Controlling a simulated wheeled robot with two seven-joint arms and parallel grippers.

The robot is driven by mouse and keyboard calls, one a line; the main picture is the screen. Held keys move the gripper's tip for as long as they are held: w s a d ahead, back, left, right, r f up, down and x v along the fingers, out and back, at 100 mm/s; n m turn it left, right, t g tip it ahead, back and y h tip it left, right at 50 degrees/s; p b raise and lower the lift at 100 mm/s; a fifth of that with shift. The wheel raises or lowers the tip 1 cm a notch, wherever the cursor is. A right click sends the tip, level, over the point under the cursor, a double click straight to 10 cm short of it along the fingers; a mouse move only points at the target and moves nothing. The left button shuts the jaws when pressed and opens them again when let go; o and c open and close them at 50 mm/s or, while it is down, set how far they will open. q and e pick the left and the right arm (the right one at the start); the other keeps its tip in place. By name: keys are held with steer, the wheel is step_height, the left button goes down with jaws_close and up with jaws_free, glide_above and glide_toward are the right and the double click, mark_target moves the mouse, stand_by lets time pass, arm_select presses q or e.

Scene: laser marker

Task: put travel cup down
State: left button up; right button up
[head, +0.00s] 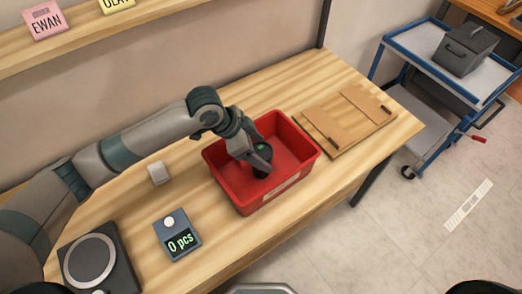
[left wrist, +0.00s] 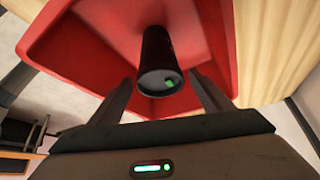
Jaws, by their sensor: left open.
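The travel cup (left wrist: 156,58) is black with a green mark on its end and stands inside the red bin. In the head view the cup (head: 264,149) is partly hidden by my left gripper (head: 260,166). The red bin (head: 304,158) sits on the wooden table and also fills much of the left wrist view (left wrist: 85,55). My left gripper is open, with its two fingers (left wrist: 160,100) apart and on either side of the cup's near end. I cannot tell whether a finger touches it. My right gripper is not in view.
A wooden board with handles (head: 345,118) lies right of the bin. A counter reading "0 pcs" (head: 177,236), a small white block (head: 158,173) and a round-topped device (head: 92,262) are on the table's left. A blue cart (head: 440,75) stands beyond the table.

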arm_select(q)
steer(key=b+v, duration=0.2)
steer(key=v, duration=0.9)
steer(key=shift+r, duration=0.2)
steer(key=shift+s+a, duration=0.1)
stand_by(0.3)
